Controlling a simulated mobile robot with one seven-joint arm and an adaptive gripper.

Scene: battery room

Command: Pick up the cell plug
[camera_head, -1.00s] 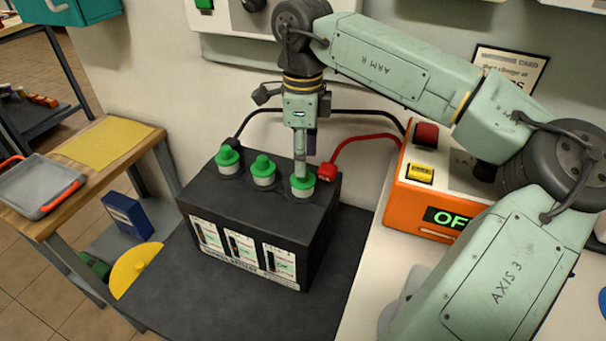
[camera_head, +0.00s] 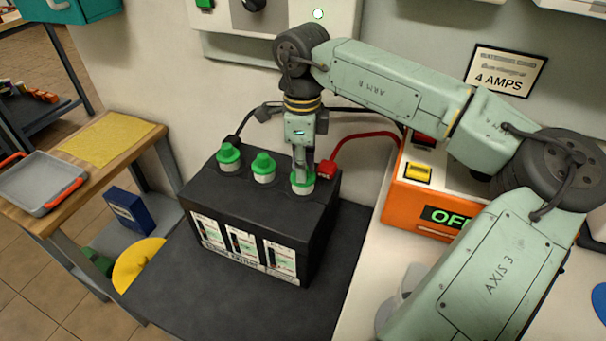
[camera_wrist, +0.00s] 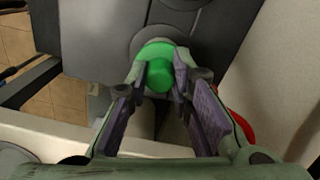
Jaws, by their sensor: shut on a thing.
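The black battery (camera_head: 250,215) stands on a dark mat and has three green-topped cell plugs in a row on its lid. My gripper (camera_head: 302,174) points down at the right-hand cell plug (camera_head: 301,187) and is shut on it. In the wrist view, the green knob of this plug (camera_wrist: 160,72) sits between my two fingertips (camera_wrist: 158,68). The plug still appears to be seated at its spot on the lid. The middle plug (camera_head: 263,166) and the left plug (camera_head: 229,157) stand free on the lid.
A red clamp (camera_head: 322,172) with a red cable sits close to the right of my gripper. A black cable (camera_head: 240,130) runs behind it. An orange charger (camera_head: 410,195) reading OFF stands to the right. A grey tray (camera_head: 38,183) lies on the wooden bench at left.

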